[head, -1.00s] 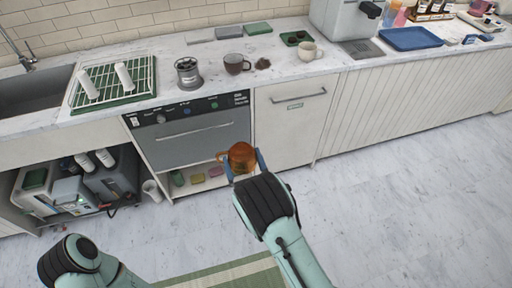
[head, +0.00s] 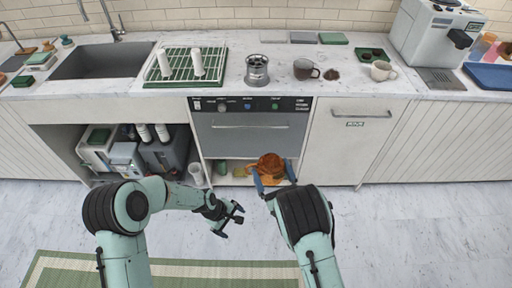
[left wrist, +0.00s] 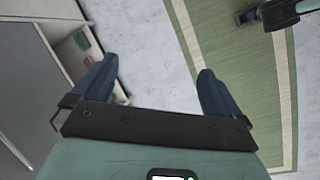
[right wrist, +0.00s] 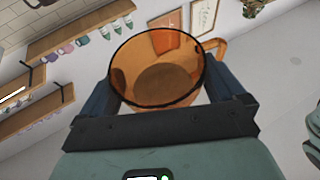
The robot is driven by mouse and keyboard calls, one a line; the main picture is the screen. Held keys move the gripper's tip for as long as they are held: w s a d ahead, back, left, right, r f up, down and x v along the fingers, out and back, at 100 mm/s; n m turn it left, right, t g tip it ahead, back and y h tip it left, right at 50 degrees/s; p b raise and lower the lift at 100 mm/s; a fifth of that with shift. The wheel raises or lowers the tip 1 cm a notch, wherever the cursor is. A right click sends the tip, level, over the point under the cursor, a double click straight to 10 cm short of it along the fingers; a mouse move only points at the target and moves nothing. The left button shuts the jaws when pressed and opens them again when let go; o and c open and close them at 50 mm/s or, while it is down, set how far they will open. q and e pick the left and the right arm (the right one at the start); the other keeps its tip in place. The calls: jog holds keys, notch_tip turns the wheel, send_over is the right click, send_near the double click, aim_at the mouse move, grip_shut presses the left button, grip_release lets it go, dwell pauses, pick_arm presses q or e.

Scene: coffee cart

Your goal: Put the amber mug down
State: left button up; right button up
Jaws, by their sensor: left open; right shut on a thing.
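The amber mug (head: 270,164) is a see-through orange mug. My right gripper (head: 274,180) is shut on it and holds it in front of the low open shelf under the dishwasher (head: 250,126). In the right wrist view the mug (right wrist: 158,70) sits between both fingers, its round opening facing the camera and its handle at the upper right. It looks empty. My left gripper (head: 232,216) is open and empty, out over the floor to the left of the mug. In the left wrist view its fingers (left wrist: 152,82) are wide apart above the floor.
The counter above holds a green drying rack (head: 157,80), a metal canister (head: 257,72), a dark mug (head: 306,70) and a white cup (head: 382,71). A green cup (head: 220,167) stands on the low shelf. A striped rug (head: 180,272) lies on the floor.

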pick_arm(q)
jog(key=w+d+r+n, duration=0.25)
jog(key=w+r, duration=0.35)
jog(key=r, duration=0.3)
notch_tip(320, 180, up, 23)
jog(key=n, duration=0.8)
send_over(270, 168)
jog(key=w+a, duration=0.1)
jog(key=a, duration=0.3)
jog(key=shift+h, duration=0.3)
jog(key=x, duration=1.1)
jog(key=shift+w+r, duration=0.1)
jog(key=shift+w, duration=0.15)
jog(key=shift+c, duration=0.3)
